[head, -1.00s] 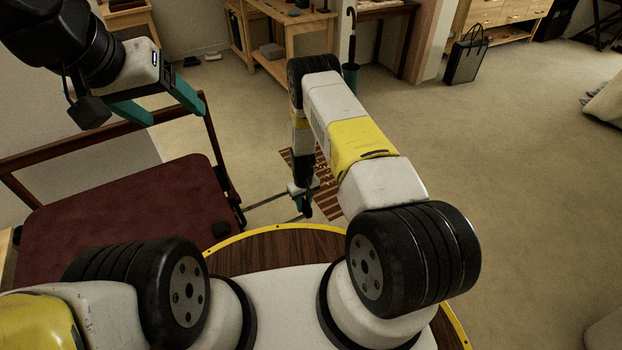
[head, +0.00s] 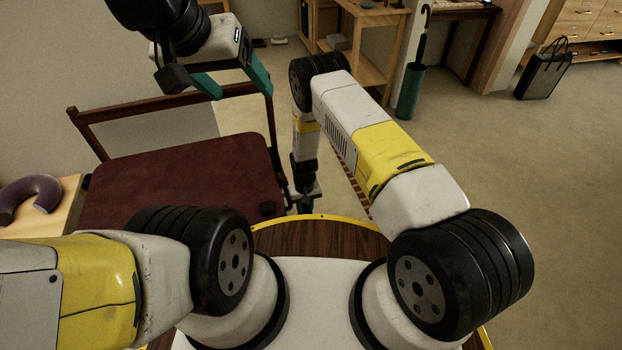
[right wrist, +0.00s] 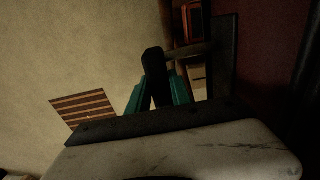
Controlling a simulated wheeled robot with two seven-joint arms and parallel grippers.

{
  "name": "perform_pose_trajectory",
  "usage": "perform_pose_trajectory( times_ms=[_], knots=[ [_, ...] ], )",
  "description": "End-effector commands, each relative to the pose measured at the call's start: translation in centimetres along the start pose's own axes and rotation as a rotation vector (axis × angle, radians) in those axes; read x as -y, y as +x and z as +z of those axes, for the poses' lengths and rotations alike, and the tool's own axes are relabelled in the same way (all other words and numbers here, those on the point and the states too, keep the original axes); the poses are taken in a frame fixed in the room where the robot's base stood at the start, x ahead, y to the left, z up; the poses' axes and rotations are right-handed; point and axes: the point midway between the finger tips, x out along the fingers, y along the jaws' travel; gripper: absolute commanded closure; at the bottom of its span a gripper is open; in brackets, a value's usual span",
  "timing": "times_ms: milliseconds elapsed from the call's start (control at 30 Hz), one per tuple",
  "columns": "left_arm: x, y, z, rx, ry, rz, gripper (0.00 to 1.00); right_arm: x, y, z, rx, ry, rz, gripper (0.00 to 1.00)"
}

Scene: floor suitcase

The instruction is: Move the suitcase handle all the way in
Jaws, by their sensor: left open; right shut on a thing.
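The dark red suitcase (head: 180,182) lies flat at the left of the head view, and its red side (right wrist: 272,55) fills the right of the right wrist view. In the right wrist view the teal fingers are shut on the dark handle (right wrist: 154,70). A short length of handle rod (right wrist: 190,51) shows between the handle and the suitcase's dark edge. The handle is mostly hidden in the head view. My left gripper (head: 232,84) is open and empty, above the suitcase's far side.
A wooden frame (head: 165,103) stands behind the suitcase. A stand with a purple-grey neck pillow (head: 30,197) is at the left. A striped mat (right wrist: 84,109) lies on the floor. A green umbrella stand (head: 409,92) and black bag (head: 543,75) stand farther back. Floor at right is clear.

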Motion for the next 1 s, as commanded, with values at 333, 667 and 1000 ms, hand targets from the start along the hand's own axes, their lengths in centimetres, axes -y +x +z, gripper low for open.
perform_pose_trajectory(
  times_ms=[333,667,1000],
  knots=[
    [0.0,0.0,0.0,0.000,0.000,0.000,0.28,0.0,-0.1,-0.3,-0.006,-0.001,-0.001,0.53],
    [0.0,0.0,0.0,0.000,0.000,0.000,0.28,0.0,-0.4,-0.2,-0.004,-0.001,0.000,0.53],
    [0.0,0.0,0.0,0.000,0.000,0.000,0.28,0.0,-5.8,-0.2,-0.005,-0.001,0.000,0.53]
  ],
)
